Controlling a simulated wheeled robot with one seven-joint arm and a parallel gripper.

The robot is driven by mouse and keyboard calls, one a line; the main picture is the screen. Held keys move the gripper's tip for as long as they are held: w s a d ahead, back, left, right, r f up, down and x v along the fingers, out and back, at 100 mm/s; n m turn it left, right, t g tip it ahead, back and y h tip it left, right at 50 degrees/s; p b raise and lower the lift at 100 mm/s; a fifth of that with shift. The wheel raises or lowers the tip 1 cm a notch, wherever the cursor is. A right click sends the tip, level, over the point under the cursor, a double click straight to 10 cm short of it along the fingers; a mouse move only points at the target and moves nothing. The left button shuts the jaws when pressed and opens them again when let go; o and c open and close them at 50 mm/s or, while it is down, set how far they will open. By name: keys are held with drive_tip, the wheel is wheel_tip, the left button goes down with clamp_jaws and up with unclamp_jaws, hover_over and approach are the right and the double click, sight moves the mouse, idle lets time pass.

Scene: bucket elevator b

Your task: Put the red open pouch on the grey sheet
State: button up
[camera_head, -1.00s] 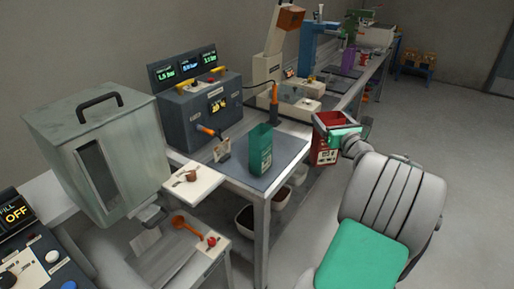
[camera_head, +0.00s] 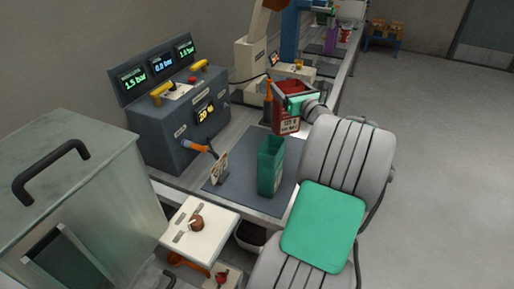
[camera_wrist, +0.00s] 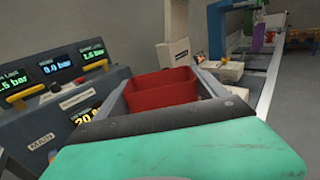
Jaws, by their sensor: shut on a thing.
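The red open pouch (camera_head: 286,122) is held upright in my gripper (camera_head: 296,98), which is shut on it near its top. In the head view the pouch is above or at the back right part of the grey sheet (camera_head: 226,191); I cannot tell whether its bottom touches. The wrist view shows the red pouch's open top (camera_wrist: 162,90) between the fingers. The grey sheet lies on the bench, and a green open pouch (camera_head: 270,166) stands upright on it, in front of the red one.
A dark control box (camera_head: 177,115) with gauges and yellow handles stands left of the sheet. A small sign (camera_head: 219,168) stands at the sheet's left. A grey metal hopper (camera_head: 62,200) is at the front left. The bench continues to the back with machines; open floor is right.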

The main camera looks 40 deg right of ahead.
wheel_tip(320, 180, down, 10)
drive_tip(key=shift+s+r+b, duration=0.1)
drive_tip(key=shift+s+b, duration=0.05)
drive_tip(key=shift+b, duration=0.2)
drive_tip(key=o, duration=0.9)
drive_tip(key=shift+s+r, duration=0.1)
drive_tip(key=v, duration=1.1)
drive_tip(key=shift+s+b, duration=0.35)
drive_tip(key=shift+b, duration=0.1)
drive_tip(key=shift+a, duration=0.15)
